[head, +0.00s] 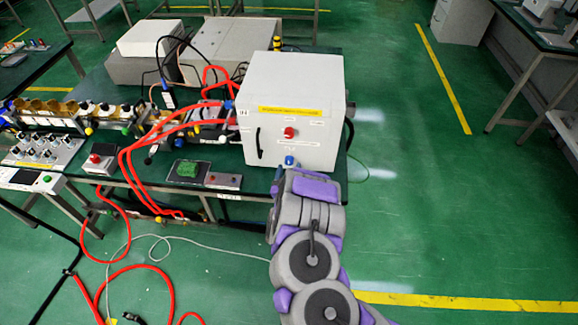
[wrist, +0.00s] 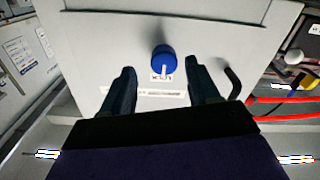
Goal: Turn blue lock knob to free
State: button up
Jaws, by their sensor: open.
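The blue lock knob (wrist: 164,60) sits on the front of the white microwave generator box. It has a white pointer mark on its lower part and a small label below it in the wrist view. In the head view the knob (head: 290,161) shows low on the box front (head: 270,140), just above my arm's end. My gripper (wrist: 160,78) is open, its two dark fingers on either side of the knob in the picture. I cannot tell how far the fingertips are from the box face. No contact with the knob shows.
A red knob (head: 290,132) is higher on the same box, and a black door handle (head: 258,142) is at its left. Red hoses (head: 128,160) run left of the box. The green bench (head: 215,165) holds several devices. Open floor (head: 420,210) lies to the right.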

aim_at(288, 163)
jog(key=shift+w, duration=1)
jog(key=shift+w+a, duration=0.15)
jog(key=shift+w, duration=0.2)
jog(key=shift+w+a, duration=0.25)
jog(key=shift+a, duration=0.2)
jog(key=shift+d, duration=0.55)
jog(key=shift+c, duration=1.4)
jog(key=shift+a, duration=0.35)
jog(key=c, duration=0.6)
jog(key=shift+d, duration=0.1)
jog(key=shift+c, duration=0.7)
